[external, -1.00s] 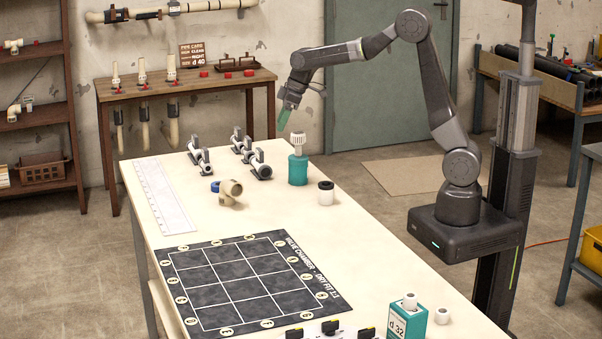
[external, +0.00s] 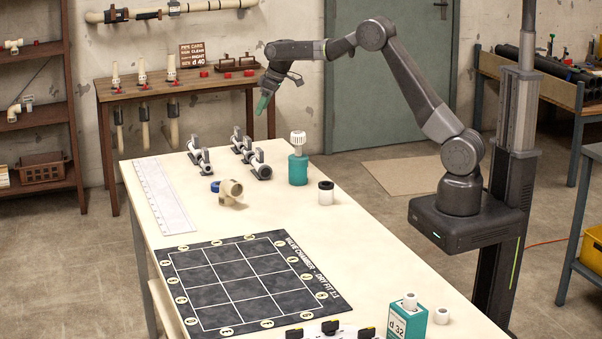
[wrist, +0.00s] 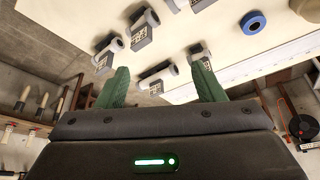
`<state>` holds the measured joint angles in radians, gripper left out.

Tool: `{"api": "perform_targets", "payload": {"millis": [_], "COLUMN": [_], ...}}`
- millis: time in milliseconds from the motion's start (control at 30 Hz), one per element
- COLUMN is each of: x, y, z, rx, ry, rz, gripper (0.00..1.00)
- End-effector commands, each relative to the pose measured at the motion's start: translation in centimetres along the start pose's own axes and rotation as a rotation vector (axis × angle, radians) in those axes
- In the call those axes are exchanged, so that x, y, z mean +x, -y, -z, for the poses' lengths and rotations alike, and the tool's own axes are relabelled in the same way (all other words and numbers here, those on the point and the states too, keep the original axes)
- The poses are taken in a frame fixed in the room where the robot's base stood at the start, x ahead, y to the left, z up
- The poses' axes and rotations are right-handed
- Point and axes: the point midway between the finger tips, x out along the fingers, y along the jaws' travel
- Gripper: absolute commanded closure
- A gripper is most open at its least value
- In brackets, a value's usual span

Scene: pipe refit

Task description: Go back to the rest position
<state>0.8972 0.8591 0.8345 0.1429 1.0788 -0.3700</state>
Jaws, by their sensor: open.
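My gripper (external: 264,104) hangs in the air beyond the far end of the white table, with its green fingers pointing down. In the wrist view its two green fingers (wrist: 161,88) stand wide apart with nothing between them. Several grey clamps with white pipe pieces stand on the table below it, one of them the right-hand clamp (external: 260,166). They also show in the wrist view, such as the clamp (wrist: 155,80) beyond the fingertips.
On the white table (external: 190,222) are a teal bottle with a white cap (external: 298,170), a white cup with a black top (external: 326,193), a beige pipe fitting (external: 229,190), a ruler sheet (external: 163,196) and a dark grid mat (external: 240,288). A wooden bench (external: 190,90) stands behind.

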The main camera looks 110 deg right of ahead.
Motion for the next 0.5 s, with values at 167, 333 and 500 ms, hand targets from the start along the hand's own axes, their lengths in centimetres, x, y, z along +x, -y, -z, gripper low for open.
{"api": "perform_targets", "payload": {"millis": [167, 333, 500], "x": [0.4, 0.5, 0.6], "y": [-1.8, -2.2, -2.2], "z": [0.5, 0.5, 0.5], "rx": [0.019, 0.024, 0.024], "ry": [-0.001, -0.001, 0.0], "rz": [-0.009, -0.011, -0.011], "gripper": [0.38, 0.38, 0.38]}}
